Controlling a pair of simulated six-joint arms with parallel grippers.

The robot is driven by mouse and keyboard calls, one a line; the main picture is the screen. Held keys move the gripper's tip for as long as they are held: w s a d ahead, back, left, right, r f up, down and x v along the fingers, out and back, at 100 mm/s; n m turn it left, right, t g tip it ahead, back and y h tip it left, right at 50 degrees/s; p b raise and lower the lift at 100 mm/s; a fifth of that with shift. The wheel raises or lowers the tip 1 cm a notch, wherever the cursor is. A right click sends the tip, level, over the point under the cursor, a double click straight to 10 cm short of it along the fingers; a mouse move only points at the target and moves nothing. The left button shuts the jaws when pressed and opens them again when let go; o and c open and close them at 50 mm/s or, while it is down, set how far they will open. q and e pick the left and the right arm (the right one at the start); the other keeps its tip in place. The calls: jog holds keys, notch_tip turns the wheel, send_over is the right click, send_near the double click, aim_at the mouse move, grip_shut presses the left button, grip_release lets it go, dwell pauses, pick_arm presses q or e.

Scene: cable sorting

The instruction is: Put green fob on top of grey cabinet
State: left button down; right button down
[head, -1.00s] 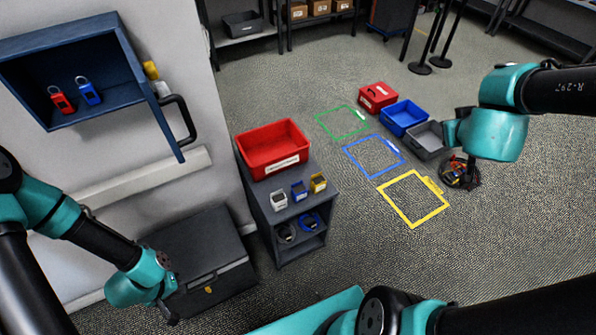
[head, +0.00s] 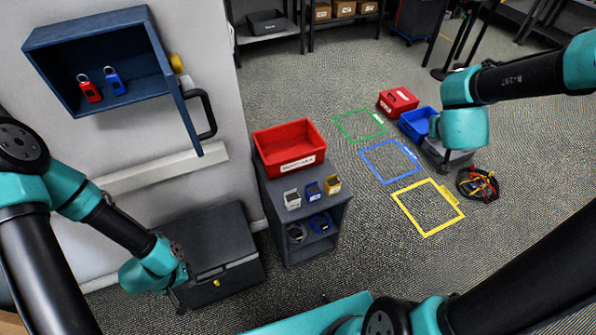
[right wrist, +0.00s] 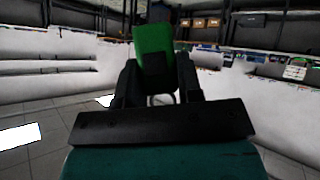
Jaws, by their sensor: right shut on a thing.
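The green fob (right wrist: 153,52) is held upright between the fingers of my right gripper (right wrist: 158,80) in the right wrist view, with a metal ring low between the fingers. In the head view the fob is hidden and my right wrist is over the floor bins at right. The small grey cabinet (head: 268,212) stands at the centre of the head view, with open shelves holding coiled cables. A red bin (head: 312,157) and several small containers stand on its top. My left gripper (head: 178,298) is low at left, before a dark grey chest (head: 238,274); its finger opening is unclear.
A blue wall cabinet (head: 60,42) hangs open at upper left, with a red fob (head: 89,88) and a blue fob (head: 115,81) inside. Floor bins, taped outlines and a cable pile (head: 478,184) lie at right. Free floor lies beside the grey cabinet.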

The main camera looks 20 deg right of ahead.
jog(key=w+a+f+m, duration=0.1)
jog(key=w+a+f, duration=0.5)
jog(key=w, duration=0.4)
jog(key=w+a+f+m, duration=0.1)
jog(key=w+a+f, duration=0.3)
jog(key=w+f, duration=0.55)
jog(key=w+a+f, duration=0.4)
jog(key=a+f, duration=0.5)
jog(key=a, duration=0.2)
jog(key=w+a+f+m, duration=0.1)
jog(key=w+a+f, duration=0.4)
jog(key=a+f, duration=0.4)
jog(key=a, duration=0.3)
send_over(293, 184)
jog(key=shift+w+a+f, duration=0.1)
jog(key=shift+w+f, duration=0.05)
jog(key=shift+f, duration=2.95)
jog(key=shift+f, duration=1.9)
